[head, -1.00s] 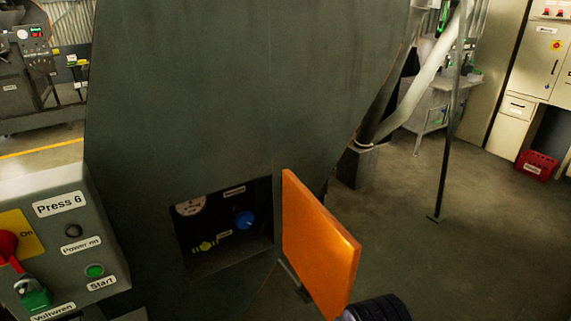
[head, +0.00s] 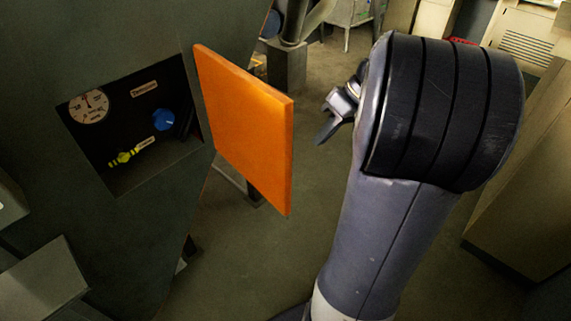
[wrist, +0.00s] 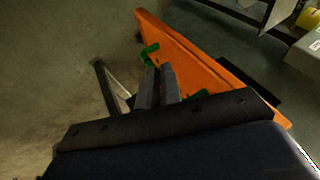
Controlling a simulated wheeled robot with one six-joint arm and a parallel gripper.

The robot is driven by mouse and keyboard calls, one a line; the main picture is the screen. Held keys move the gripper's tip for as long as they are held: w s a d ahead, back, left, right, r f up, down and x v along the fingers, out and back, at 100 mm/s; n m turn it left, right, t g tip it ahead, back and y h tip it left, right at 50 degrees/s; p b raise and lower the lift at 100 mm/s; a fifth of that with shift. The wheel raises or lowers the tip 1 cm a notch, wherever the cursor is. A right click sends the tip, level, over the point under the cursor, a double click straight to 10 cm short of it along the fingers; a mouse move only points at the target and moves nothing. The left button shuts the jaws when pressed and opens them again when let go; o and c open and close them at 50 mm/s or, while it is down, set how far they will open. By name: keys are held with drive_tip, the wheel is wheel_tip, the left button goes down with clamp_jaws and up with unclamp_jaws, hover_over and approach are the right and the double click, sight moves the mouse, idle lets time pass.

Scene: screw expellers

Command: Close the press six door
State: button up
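The press door (head: 245,130) is an orange panel standing open at the right edge of a square opening (head: 130,125) in the dark green press housing. In the wrist view the orange door (wrist: 205,65) runs diagonally, with parts of a green handle (wrist: 150,54) on its face. My gripper (head: 334,115) is right of the door in the head view, with floor visible between them. In the wrist view its two fingers (wrist: 157,75) lie close side by side in front of the handle, hiding its middle. Whether they are fully shut is unclear. They hold nothing visible.
Inside the opening are a round gauge (head: 88,106), a blue knob (head: 162,120) and a yellow valve (head: 123,158). A grey box corner (head: 40,285) is at lower left. A beige cabinet (head: 525,180) stands at right.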

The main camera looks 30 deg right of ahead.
drive_tip(key=shift+n+t+y, duration=0.3)
drive_tip(key=shift+y, duration=0.1)
drive_tip(key=d, duration=0.2)
drive_tip(key=d+f+b, duration=0.1)
drive_tip(key=d, duration=0.1)
drive_tip(key=shift+w+f, duration=0.1)
drive_tip(key=shift+w, duration=0.3)
clamp_jaws()
drive_tip(key=w+a+f+p, duration=0.1)
drive_tip(key=a+f, duration=0.6)
drive_tip(key=a, duration=0.2)
drive_tip(key=shift+w+a+f+p, duration=0.2)
drive_tip(key=shift+f+p, duration=0.1)
drive_tip(key=shift+f, duration=0.05)
drive_tip(key=shift+a, duration=0.1)
